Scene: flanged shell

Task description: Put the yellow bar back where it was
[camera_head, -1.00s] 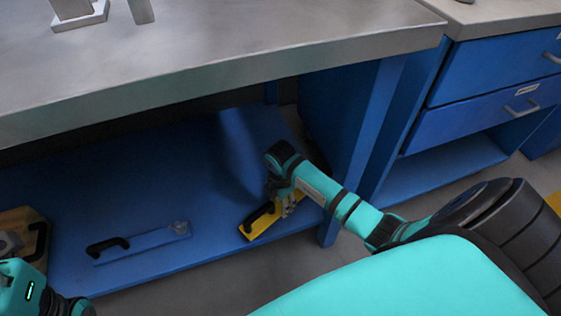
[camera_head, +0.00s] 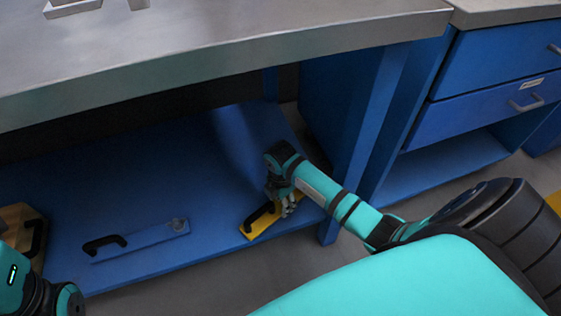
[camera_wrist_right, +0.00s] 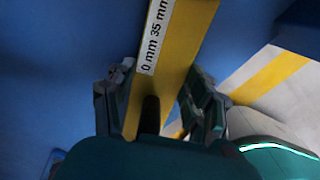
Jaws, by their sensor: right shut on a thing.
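The yellow bar (camera_head: 257,226) has a black handle and lies at the front right edge of the blue lower shelf (camera_head: 130,190). My right gripper (camera_head: 284,202) is at the bar's right end and shut on it. In the right wrist view the bar (camera_wrist_right: 182,50) runs between the two fingers of the right gripper (camera_wrist_right: 160,105), with a white label reading "0 mm 35 mm" on it. I cannot tell whether the bar touches the shelf. My left arm shows only in part at the lower left, and its gripper fingers are out of view.
A blue bar (camera_head: 140,242) with a black handle lies on the shelf to the left. A wooden block (camera_head: 18,218) with a black handle is at the far left. The metal worktop (camera_head: 220,50) overhangs the shelf, and a blue leg (camera_head: 372,140) stands right of my gripper.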

